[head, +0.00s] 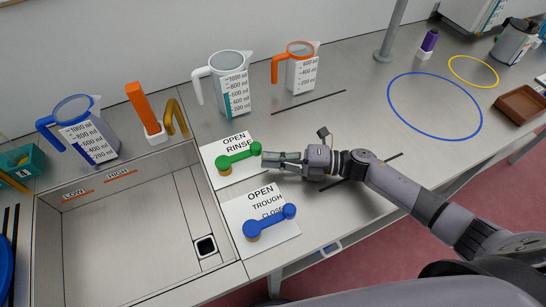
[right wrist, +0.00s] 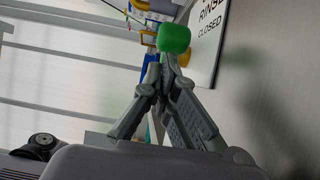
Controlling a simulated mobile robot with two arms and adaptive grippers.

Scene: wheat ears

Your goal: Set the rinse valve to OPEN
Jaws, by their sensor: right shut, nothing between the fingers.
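The rinse valve (head: 238,160) has a green lever on a white plate (head: 213,149) marked OPEN and RINSE. Its pivot is at the left and its round knob points right and slightly up the picture. In the right wrist view the green knob (right wrist: 173,38) is just beyond the fingertips, and the plate there reads RINSE and CLOSED. My right gripper (head: 265,159) is shut and empty, with its tips close beside the knob. I cannot tell whether they touch it. It also shows in the right wrist view (right wrist: 164,68). My left gripper is not in view.
A blue trough valve (head: 270,222) sits just in front on its own plate. A sink (head: 125,240) lies at the left. Measuring jugs, one white (head: 228,85) and one orange-rimmed (head: 299,66), stand behind. The counter around the blue ring (head: 408,76) is free.

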